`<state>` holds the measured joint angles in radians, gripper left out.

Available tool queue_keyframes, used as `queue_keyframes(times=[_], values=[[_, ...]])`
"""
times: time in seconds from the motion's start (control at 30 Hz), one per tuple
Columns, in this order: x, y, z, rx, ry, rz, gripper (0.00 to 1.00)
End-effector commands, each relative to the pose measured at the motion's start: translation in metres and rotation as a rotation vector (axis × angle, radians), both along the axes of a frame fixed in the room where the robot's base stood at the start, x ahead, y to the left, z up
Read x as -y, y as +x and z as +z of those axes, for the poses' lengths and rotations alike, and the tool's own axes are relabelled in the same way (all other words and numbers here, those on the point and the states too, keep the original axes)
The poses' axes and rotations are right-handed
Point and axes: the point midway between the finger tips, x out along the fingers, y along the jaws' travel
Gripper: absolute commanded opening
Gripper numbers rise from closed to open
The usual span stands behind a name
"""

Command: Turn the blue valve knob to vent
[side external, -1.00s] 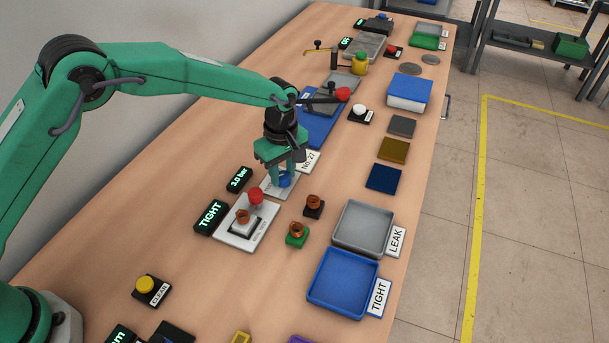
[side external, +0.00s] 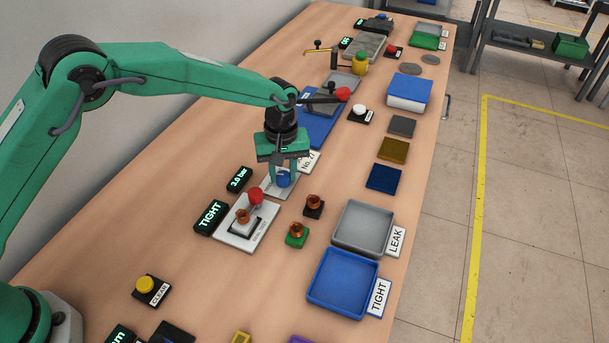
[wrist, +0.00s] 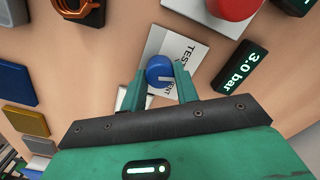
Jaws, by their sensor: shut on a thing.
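The blue valve knob (side external: 283,180) sits on a small light plate (side external: 271,193) behind the leak test fixture. In the wrist view the blue knob (wrist: 160,71) shows a pale pointer line on its top, and the plate (wrist: 172,43) carries lettering that is partly covered by the knob and fingers. My gripper (side external: 283,178) points down over the knob. In the wrist view my gripper (wrist: 160,76) has its two green fingers on either side of the knob, shut on it. The word at the plate's near edge is partly hidden.
A display (side external: 239,179) reads 3.0 bar and another (side external: 210,216) reads TIGHT. A grey tray (side external: 364,207) and a blue tray (side external: 323,303) lie to the right.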

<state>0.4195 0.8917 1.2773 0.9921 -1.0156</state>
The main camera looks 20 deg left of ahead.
Motion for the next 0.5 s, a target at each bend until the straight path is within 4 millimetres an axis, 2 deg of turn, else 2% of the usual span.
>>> queue_keyframes(times=[0.5], values=[[0.0011,-0.0003,0.0003,0.004,-0.010,-0.490,0.07]])
